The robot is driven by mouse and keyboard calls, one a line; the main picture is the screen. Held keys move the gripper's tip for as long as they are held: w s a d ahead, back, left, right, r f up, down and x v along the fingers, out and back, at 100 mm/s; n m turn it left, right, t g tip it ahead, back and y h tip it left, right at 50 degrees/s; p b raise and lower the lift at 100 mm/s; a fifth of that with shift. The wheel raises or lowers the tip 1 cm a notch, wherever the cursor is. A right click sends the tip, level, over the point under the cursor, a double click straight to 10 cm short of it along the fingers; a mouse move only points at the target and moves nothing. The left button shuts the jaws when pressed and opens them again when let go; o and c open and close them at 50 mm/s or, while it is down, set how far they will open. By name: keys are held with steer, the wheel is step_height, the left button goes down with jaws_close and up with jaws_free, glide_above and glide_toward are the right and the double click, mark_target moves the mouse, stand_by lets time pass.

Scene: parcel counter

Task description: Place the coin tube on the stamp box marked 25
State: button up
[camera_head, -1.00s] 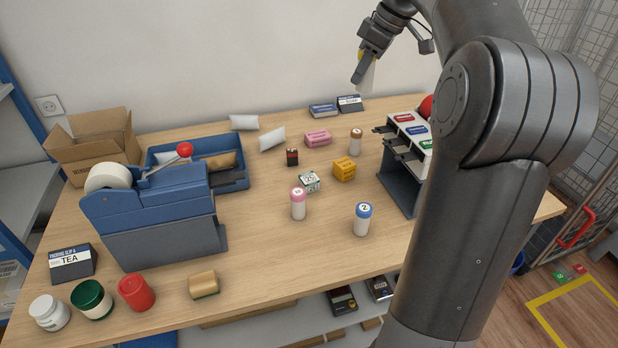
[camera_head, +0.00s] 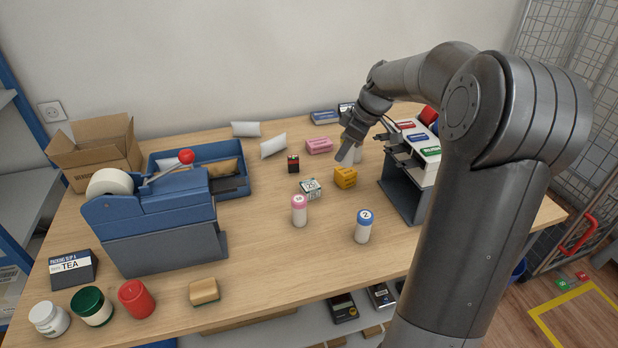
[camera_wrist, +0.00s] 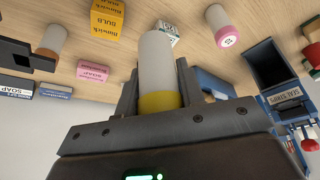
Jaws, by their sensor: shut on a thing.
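My gripper (camera_head: 352,143) is shut on a white coin tube with a yellow end (camera_wrist: 155,60). In the head view the tube (camera_head: 345,156) shows only in part below the fingers, tilted, above the back right of the counter. A small white and green stamp box (camera_head: 310,188) stands on the counter, lower left of my gripper. Its dark marking is too small to read surely. In the wrist view this box (camera_wrist: 169,30) shows partly, just beyond the held tube. The held tube is apart from the box.
A pink-capped tube (camera_head: 299,210) stands close in front of the stamp box. A yellow bulb box (camera_head: 345,177) is to its right, a dark red-topped box (camera_head: 293,162) behind. A blue-capped tube (camera_head: 363,226) stands front right; a grey rack (camera_head: 408,190) is at right.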

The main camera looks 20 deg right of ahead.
steer(key=w+a+f, duration=0.4)
steer(key=a, duration=0.1)
steer(key=w+a+f, duration=0.2)
steer(key=a, duration=0.1)
steer(key=shift+a, duration=0.1)
steer(key=shift+f, duration=2)
steer(key=shift+f, duration=0.1)
steer(key=o, duration=1.1)
